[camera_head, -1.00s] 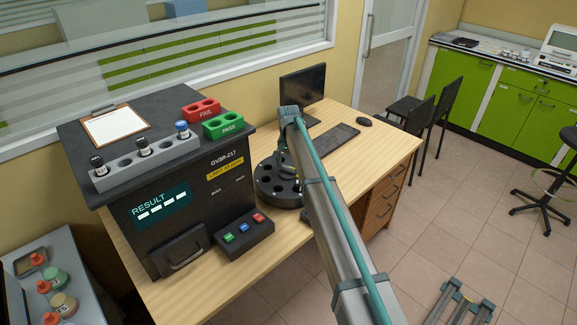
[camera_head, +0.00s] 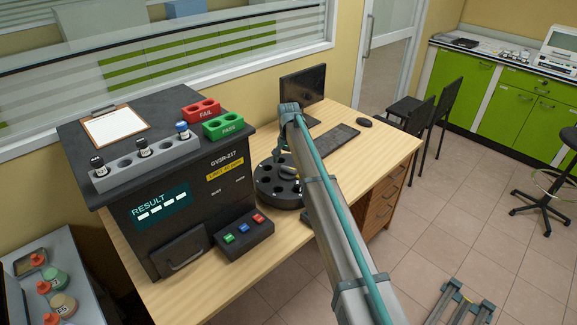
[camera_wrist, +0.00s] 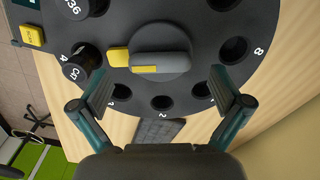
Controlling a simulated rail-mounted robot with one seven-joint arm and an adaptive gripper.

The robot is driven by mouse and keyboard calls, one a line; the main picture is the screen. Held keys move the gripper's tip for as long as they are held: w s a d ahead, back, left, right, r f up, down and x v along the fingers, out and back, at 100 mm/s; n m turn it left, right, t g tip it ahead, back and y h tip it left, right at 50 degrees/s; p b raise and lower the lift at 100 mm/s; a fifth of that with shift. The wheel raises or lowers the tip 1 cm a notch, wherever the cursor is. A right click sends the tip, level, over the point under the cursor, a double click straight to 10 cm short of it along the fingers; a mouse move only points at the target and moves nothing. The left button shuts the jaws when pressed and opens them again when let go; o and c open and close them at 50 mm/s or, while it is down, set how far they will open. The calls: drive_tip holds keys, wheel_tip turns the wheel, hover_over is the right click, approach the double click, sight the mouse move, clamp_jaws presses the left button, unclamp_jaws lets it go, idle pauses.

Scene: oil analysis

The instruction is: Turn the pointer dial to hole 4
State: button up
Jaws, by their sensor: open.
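The round black pointer dial (camera_wrist: 215,70) fills most of the wrist view, with several holes around its rim. At its middle is a grey knob (camera_wrist: 165,66) with a yellow pointer end (camera_wrist: 118,57) facing left, towards a dark-capped vial (camera_wrist: 80,66) beside the number 4. Another vial (camera_wrist: 78,8) sits at the top left. My gripper (camera_wrist: 160,90) is open, its fingertips to either side below the knob, apart from it. In the head view the dial (camera_head: 268,188) stands on the desk, partly hidden by my arm.
A yellow tag (camera_wrist: 32,36) sits at the dial's left edge. The black analyser (camera_head: 190,200) with its button box (camera_head: 243,237) stands left of the dial on the wooden desk (camera_head: 330,200). A monitor (camera_head: 303,88) and keyboard (camera_head: 335,138) lie behind.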

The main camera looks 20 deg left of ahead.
sight(288, 167)
wheel_tip(288, 167, up, 11)
idle(0.4)
drive_tip(key=shift+f, duration=0.1)
drive_tip(key=s+d+f, duration=0.1)
drive_tip(key=d+f, duration=0.2)
drive_tip(key=d, duration=0.1)
drive_tip(key=s+d+f, duration=0.1)
drive_tip(key=d+f, duration=0.2)
drive_tip(key=d, duration=0.1)
drive_tip(key=d+f, duration=0.3)
drive_tip(key=d, duration=0.2)
drive_tip(key=shift+s, duration=0.4)
drive_tip(key=s+d+f, duration=0.5)
drive_tip(key=d+f, duration=0.3)
drive_tip(key=d, duration=0.5)
drive_tip(key=s+d+f, duration=0.6)
drive_tip(key=s+d, duration=0.7)
drive_tip(key=s+d+f, duration=0.6)
drive_tip(key=s+d, duration=0.7)
drive_tip(key=s+f+g, duration=0.3)
drive_tip(key=s+f, duration=0.6)
drive_tip(key=s, duration=0.5)
drive_tip(key=s+f+g, duration=0.3)
drive_tip(key=s+f, duration=0.7)
drive_tip(key=s, duration=0.5)
drive_tip(key=shift+n+g, duration=0.3)
drive_tip(key=shift+g, duration=0.1)
